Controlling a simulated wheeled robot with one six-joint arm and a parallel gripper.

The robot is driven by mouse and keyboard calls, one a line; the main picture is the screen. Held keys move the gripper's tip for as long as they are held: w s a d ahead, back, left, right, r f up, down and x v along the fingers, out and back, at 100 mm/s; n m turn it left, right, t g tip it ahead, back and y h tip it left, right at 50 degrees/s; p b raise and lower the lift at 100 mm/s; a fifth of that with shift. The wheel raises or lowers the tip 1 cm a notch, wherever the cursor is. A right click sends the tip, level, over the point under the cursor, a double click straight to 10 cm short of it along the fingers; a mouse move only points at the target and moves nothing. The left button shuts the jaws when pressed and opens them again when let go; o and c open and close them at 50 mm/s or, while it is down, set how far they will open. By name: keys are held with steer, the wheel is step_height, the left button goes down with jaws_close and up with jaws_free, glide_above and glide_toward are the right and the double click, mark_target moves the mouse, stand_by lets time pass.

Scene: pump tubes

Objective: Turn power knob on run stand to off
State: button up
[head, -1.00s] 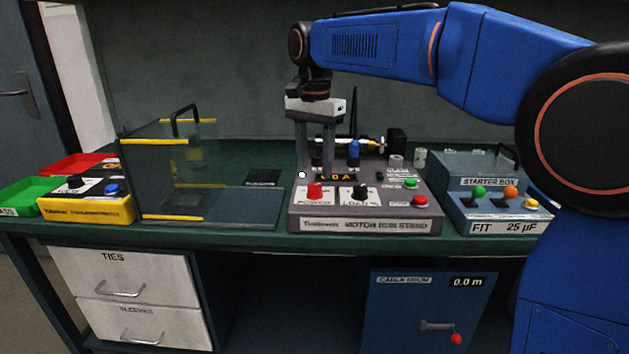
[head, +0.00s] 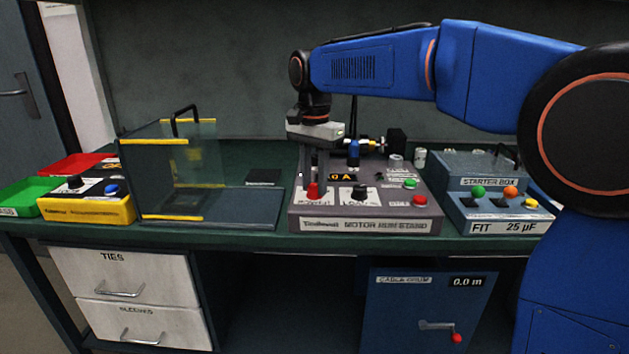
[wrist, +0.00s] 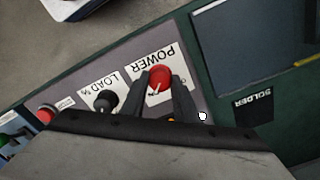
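The motor run stand (head: 430,207) is a grey console on the green bench. Its red POWER knob (head: 313,191) is at the front left of the panel, partly hidden by my gripper. In the wrist view the red knob (wrist: 159,78) shows a white pointer line directed down and slightly left, with the label upside down. My gripper (head: 312,180) points down over the knob. In the wrist view its two dark fingers (wrist: 160,85) are apart, one on each side of the knob. Whether they touch it cannot be told.
The black LOAD knob (head: 359,193) is close to the right of the power knob. Green (head: 410,184) and red (head: 419,200) buttons are further right. A clear guard with yellow edges (head: 160,142) stands left, and the starter box (head: 490,212) stands right.

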mark_target(315, 185)
steer(key=shift+n, duration=0.4)
steer(key=n, duration=0.3)
steer(key=shift+n, duration=0.4)
steer(key=n, duration=1.3)
steer(key=shift+n, duration=0.3)
steer(key=o, duration=1.1)
steer(key=shift+c, duration=0.2)
step_height(315, 185, up, 17)
steer(key=shift+r, duration=0.2)
